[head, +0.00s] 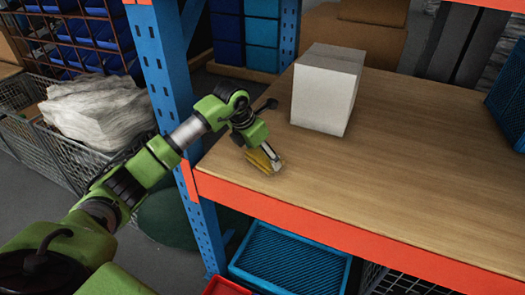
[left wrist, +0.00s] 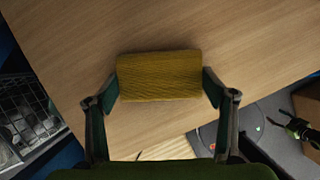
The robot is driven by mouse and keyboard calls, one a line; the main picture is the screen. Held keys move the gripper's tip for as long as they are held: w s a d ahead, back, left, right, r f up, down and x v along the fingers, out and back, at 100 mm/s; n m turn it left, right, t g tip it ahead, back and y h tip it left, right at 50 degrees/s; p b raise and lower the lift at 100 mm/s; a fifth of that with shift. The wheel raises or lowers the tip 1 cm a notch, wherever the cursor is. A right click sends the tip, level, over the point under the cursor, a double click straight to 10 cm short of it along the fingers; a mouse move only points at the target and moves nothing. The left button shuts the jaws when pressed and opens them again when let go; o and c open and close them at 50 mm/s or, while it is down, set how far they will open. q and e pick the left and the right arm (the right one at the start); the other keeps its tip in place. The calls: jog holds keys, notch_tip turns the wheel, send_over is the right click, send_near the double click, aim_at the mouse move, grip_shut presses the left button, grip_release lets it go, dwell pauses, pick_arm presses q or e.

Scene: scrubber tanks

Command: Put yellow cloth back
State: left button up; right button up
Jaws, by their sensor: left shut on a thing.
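The yellow cloth (left wrist: 159,76) is a small folded yellow block with a ribbed surface, seen between my fingertips in the left wrist view. In the head view the cloth (head: 262,161) is partly hidden by my gripper. My left gripper (head: 266,160) is at the left end of the wooden shelf (head: 420,170), low over its top. Its fingers are shut on the cloth's two ends, as the left wrist view (left wrist: 159,84) shows. I cannot tell whether the cloth touches the shelf.
A white box (head: 325,92) stands on the shelf behind and right of my gripper. A blue upright (head: 160,70) and orange front beam (head: 330,235) edge the shelf. Blue (head: 290,262) and red (head: 226,287) crates sit below.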

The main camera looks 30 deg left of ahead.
pick_arm(q)
jog(key=shift+f, duration=0.1)
jog(key=shift+f, duration=0.15)
jog(key=o, duration=1)
jog(key=shift+r, duration=0.3)
jog(key=shift+s+r, duration=0.1)
jog(key=shift+r, duration=0.15)
jog(key=b+v, duration=0.2)
jog(key=v, duration=0.9)
jog(key=shift+s+a+r, duration=0.1)
jog(key=shift+s+r, duration=0.05)
